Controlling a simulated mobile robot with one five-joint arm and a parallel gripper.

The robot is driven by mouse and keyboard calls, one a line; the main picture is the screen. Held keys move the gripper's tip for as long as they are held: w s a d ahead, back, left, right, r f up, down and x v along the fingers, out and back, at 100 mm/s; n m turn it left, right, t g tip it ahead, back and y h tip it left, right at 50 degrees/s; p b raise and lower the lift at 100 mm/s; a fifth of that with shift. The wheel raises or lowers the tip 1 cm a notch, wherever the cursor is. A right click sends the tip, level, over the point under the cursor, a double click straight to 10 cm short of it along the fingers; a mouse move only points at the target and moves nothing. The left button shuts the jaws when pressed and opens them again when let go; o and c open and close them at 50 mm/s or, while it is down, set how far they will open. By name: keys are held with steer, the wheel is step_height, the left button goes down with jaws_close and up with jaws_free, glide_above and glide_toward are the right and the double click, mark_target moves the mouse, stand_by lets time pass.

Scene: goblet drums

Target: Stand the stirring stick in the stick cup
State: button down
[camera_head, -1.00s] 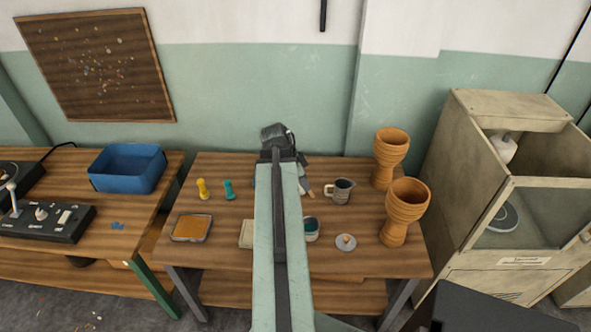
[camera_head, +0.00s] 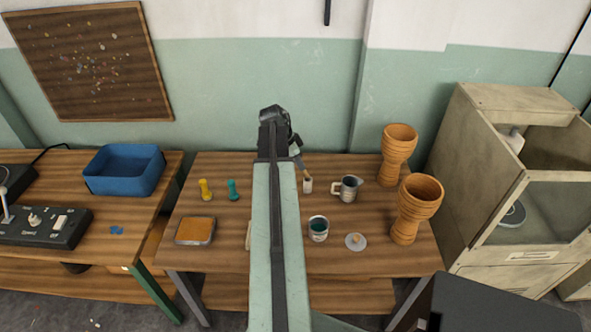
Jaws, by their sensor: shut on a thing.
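My arm reaches away over the table, and my gripper (camera_head: 295,147) is at its far end, above the back of the table. The jaws are partly hidden by the arm, and they are shut on a thin stick. The stirring stick (camera_head: 303,167) shows only as a short brown length below the gripper, slanting down to the right. Its lower end is at the small pale stick cup (camera_head: 308,186). I cannot tell whether the tip is inside the cup or in front of or behind it.
A can of teal paint (camera_head: 318,229) and a knobbed lid (camera_head: 356,242) are in front. Yellow (camera_head: 205,189) and teal (camera_head: 233,189) stampers and an orange pad (camera_head: 195,230) are left.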

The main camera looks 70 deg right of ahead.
steer(key=shift+s+f+b, duration=0.15)
steer(key=shift+f+b, duration=0.15)
steer(key=shift+f, duration=0.35)
steer(key=shift+s+f+b, duration=0.15)
steer(key=shift+f+b, duration=0.1)
steer(key=shift+f, duration=0.35)
steer(key=shift+w+a+r, duration=0.1)
steer(key=shift+w+r, duration=0.1)
steer(key=shift+w, duration=0.1)
steer(key=c, duration=1.4)
jaws_free()
steer(key=shift+a+r+p, duration=0.1)
steer(key=shift+r+p, duration=0.35)
steer(key=shift+p, duration=0.25)
steer(key=p+v, duration=1)
steer(key=v, duration=0.1)
steer(key=shift+w+a, duration=0.1)
